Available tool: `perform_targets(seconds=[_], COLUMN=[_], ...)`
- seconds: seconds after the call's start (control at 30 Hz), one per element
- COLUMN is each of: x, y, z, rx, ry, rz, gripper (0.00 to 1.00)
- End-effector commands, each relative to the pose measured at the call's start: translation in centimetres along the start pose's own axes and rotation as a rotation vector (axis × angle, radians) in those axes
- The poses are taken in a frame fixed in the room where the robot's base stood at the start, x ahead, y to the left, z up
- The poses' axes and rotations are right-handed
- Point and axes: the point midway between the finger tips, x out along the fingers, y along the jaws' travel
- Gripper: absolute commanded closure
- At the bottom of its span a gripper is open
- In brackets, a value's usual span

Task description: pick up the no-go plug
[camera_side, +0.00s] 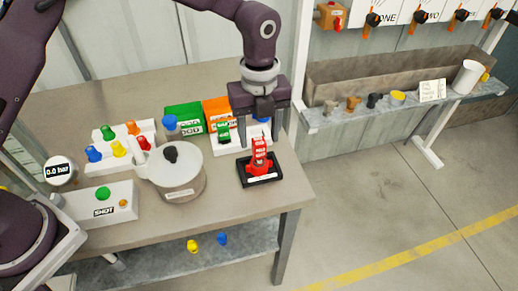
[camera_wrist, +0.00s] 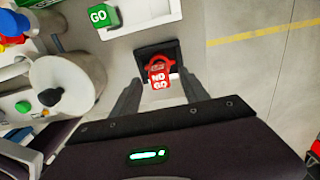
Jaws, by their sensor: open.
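The no-go plug (camera_side: 260,158) is red with white lettering and stands in a small black tray (camera_side: 246,182) near the table's right edge. In the wrist view the no-go plug (camera_wrist: 159,74) reads "NO GO" and lies between and ahead of my fingers. My gripper (camera_side: 262,138) is above and around the far side of the plug in the side view, fingers pointing down. In the wrist view my gripper (camera_wrist: 158,88) has its fingers spread apart, with nothing held. I cannot tell how close the fingers are to the plug.
A green "GO" plug (camera_side: 223,131) stands on a white tray (camera_side: 228,149) beside my gripper. Green (camera_side: 184,117) and orange (camera_side: 215,108) bins stand behind. A white pot with a black knob (camera_side: 178,172) is to the left. The table's right edge is close to the black tray.

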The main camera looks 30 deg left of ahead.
Motion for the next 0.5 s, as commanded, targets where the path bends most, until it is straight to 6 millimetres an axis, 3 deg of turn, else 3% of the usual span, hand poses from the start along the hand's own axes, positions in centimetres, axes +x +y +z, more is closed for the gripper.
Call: perform_targets(seconds=[0.2, 0.43, 0.5], x=[3.7, 4.0, 4.0], y=[0.1, 0.1, 0.1], z=[-0.2, -0.2, -0.2], rx=[-0.002, -0.004, -0.004], ry=[0.001, 0.000, 0.000], rz=[0.002, -0.001, -0.001], gripper=[0.47, 0.47, 0.57])
